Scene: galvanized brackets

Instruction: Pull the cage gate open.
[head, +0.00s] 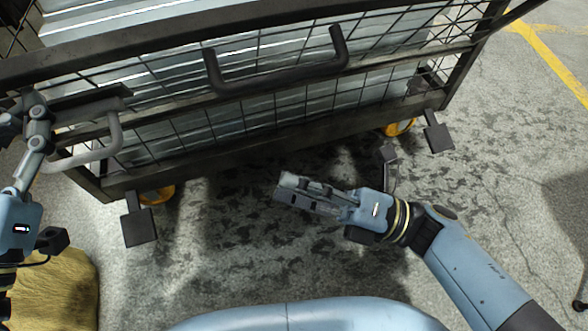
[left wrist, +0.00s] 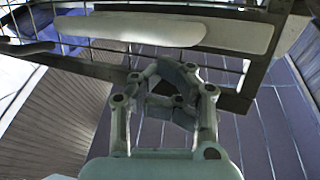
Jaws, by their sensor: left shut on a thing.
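The cage gate (head: 180,128) is a dark-framed wire mesh panel, seen from above across the upper head view. A dark U-shaped handle (head: 280,80) sits on its middle. A grey bent handle (head: 88,157) sits at its left end. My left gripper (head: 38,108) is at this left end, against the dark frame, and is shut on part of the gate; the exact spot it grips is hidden. In the left wrist view its fingers (left wrist: 168,82) are close together below the frame bar. My right gripper (head: 290,190) is in front of the cage, low over the floor, touching nothing; its finger gap is unclear.
The cage stands on orange-wheeled castors (head: 400,127) with dark foot plates (head: 139,228). Pale panels lie behind the mesh. A tan sack-like object (head: 65,290) is at lower left. Stained concrete floor (head: 240,255) is clear in front. A yellow line (head: 555,62) marks the right.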

